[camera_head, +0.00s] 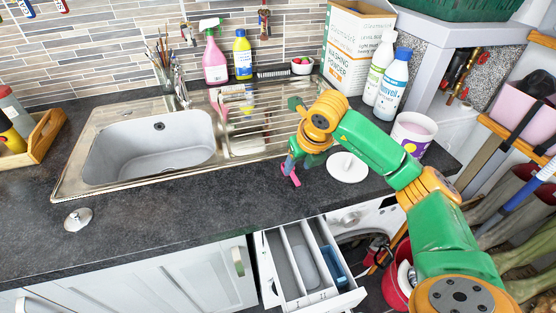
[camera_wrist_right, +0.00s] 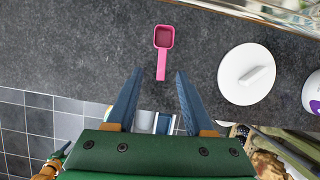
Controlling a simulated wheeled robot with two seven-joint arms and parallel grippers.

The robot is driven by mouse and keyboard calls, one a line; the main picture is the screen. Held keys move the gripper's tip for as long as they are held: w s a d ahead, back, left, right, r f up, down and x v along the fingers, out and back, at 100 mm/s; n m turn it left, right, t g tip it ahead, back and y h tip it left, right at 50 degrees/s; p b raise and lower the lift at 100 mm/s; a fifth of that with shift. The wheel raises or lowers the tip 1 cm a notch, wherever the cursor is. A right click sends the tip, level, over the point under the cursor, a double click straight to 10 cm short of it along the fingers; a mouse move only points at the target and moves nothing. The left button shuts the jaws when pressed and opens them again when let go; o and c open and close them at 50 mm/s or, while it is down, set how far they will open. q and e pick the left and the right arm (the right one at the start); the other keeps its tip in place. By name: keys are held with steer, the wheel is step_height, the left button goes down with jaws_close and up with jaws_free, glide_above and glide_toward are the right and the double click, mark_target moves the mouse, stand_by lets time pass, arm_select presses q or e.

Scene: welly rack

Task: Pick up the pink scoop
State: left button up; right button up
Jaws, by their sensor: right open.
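The pink scoop (camera_wrist_right: 164,38) lies on the dark worktop (camera_wrist_right: 70,60), its handle pointing toward my right gripper. In the head view only part of the scoop (camera_head: 291,181) shows, just below the fingers. My right gripper (camera_wrist_right: 159,73) is open and empty, with a blue finger to each side of the line of the handle. The handle's end appears between the fingertips in the wrist view, but I cannot tell the height gap. In the head view the right gripper (camera_head: 288,165) hangs over the worktop, partly hidden by its wrist.
A white round lid (camera_wrist_right: 247,73) lies right of the scoop, with a white tub (camera_head: 412,131) beyond. The sink (camera_head: 150,148) and ribbed drainer are behind. An open drawer (camera_head: 310,262) juts out below the worktop edge.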

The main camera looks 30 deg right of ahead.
mark_target(296, 179)
steer(key=shift+f+p, duration=0.3)
steer(key=shift+f, duration=0.15)
steer(key=shift+s+d+f+p, duration=0.1)
steer(key=shift+d+f+p, duration=0.1)
steer(key=shift+f+p, duration=0.85)
steer(key=x, duration=0.2)
steer(key=shift+f, duration=0.25)
steer(key=shift+w+f, duration=0.25)
steer(key=shift+w, duration=0.2)
arm_select(q)
steer(key=r, duration=0.1)
steer(key=s+r, duration=0.1)
steer(key=shift+s+r, duration=0.15)
steer(key=shift+r, duration=0.2)
arm_select(e)
steer(key=shift+s+r, duration=0.15)
steer(key=shift+s, duration=0.05)
jaws_close()
